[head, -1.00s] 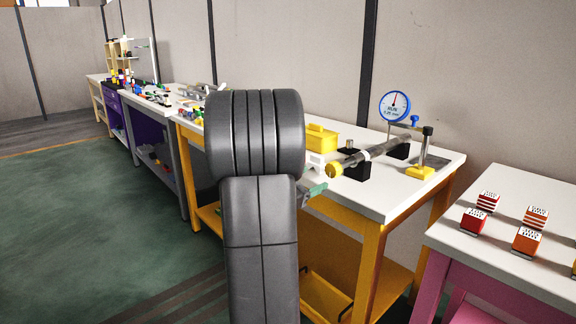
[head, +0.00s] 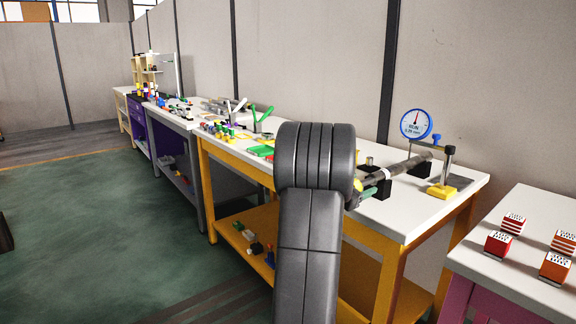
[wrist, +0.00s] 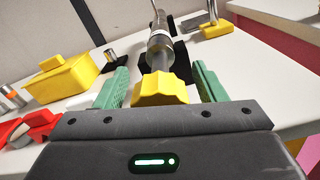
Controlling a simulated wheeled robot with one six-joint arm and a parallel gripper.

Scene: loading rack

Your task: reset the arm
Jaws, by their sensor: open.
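My gripper (wrist: 161,86) has green fingers, which stand apart in the wrist view with nothing clamped between them. The yellow end knob (wrist: 160,90) of a grey shaft lies in the gap between the fingers, with space on both sides. In the head view my gripper (head: 371,190) shows only partly behind my dark arm, beside the near end of the shaft (head: 408,166). The shaft rests on black supports on the yellow-framed bench (head: 425,205).
A round blue dial gauge (head: 416,124) stands on a yellow base (head: 442,191) behind the shaft. A yellow box (wrist: 62,77) lies left of my gripper in the wrist view. Red and orange blocks stand on the pink-framed table (head: 510,250). The green floor (head: 90,235) is open at left.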

